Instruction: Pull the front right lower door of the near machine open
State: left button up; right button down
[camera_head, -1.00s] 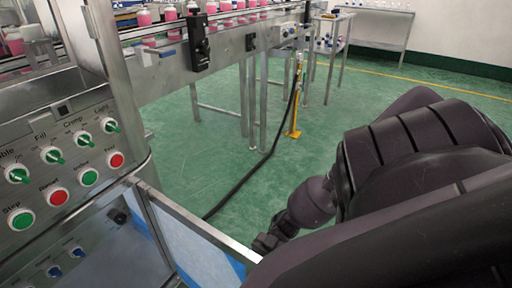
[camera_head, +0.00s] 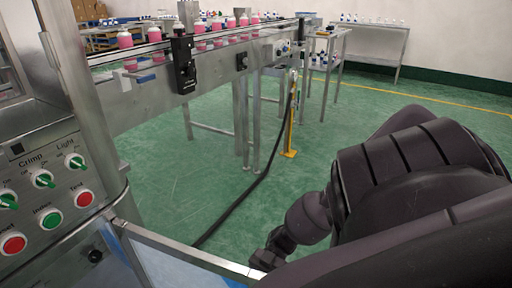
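The near machine (camera_head: 62,130) stands at the left, with its panel of green and red buttons and green knobs. Its front right lower door (camera_head: 185,252) is a metal frame with a pale blue-white panel, swung out from the machine's corner below the panel. The space behind the door edge is partly visible at the bottom left. My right arm comes in from the right, and its dark wrist end (camera_head: 272,254) is at the door's outer end. Its fingertips cannot be made out, and touching cannot be confirmed. My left gripper is not in view.
A conveyor (camera_head: 215,62) with pink bottles runs behind the machine. Tables with bottles stand at the back.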

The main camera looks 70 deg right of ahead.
jog(key=shift+d, duration=0.1)
dwell(0.4)
jog(key=c, duration=1.1)
grip_release()
jog(key=shift+w, duration=0.1)
jog(key=shift+c, duration=0.2)
jog(key=v, duration=1.1)
jog(key=shift+r, duration=0.1)
